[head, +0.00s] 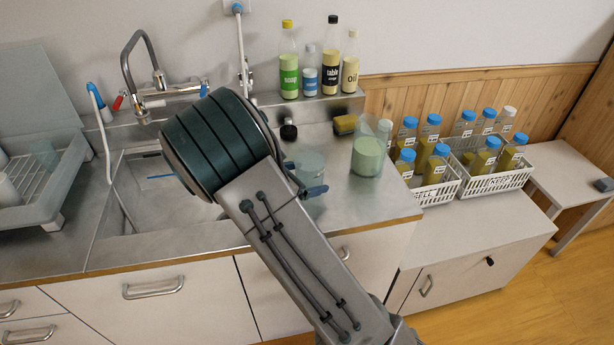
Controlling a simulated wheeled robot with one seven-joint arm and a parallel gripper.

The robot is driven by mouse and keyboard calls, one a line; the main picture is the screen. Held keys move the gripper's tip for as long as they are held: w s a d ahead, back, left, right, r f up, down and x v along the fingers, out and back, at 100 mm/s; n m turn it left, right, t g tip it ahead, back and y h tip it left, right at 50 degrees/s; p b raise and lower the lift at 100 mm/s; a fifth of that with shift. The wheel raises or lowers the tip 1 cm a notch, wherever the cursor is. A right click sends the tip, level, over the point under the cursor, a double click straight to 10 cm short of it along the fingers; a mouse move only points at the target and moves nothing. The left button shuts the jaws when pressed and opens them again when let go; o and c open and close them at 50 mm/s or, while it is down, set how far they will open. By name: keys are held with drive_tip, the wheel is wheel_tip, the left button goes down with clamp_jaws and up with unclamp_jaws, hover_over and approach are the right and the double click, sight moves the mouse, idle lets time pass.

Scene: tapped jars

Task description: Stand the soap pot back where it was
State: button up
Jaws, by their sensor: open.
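No thing in the head view is clearly marked as the soap pot. A small dark-capped container (288,132) stands at the back of the steel counter, partly hidden by my arm. A bottle labelled "soap" (289,72) with green contents stands upright on the back ledge. A clear jar of pale green liquid (367,157) stands near the counter's right end. A bluish clear jar (309,163) stands left of it, with a blue tap (314,191) low on its front, partly behind my arm. My gripper is not in view; my arm crosses the middle of the picture.
A yellow sponge (345,123) lies behind the jars. The sink (140,215) is left of my arm, below a faucet (160,92). Several blue-capped bottles fill white baskets (500,182) on the lower cabinet at right. A dish rack (45,190) stands far left.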

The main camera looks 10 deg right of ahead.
drive_tip(key=shift+p+v, duration=1.75)
drive_tip(key=shift+v, duration=1.95)
drive_tip(key=shift+r, duration=0.1)
drive_tip(key=b+v, duration=0.1)
drive_tip(key=v, duration=1.2)
drive_tip(key=shift+a+r, duration=0.2)
drive_tip(key=shift+a, duration=0.15)
drive_tip(key=shift+s, duration=0.1)
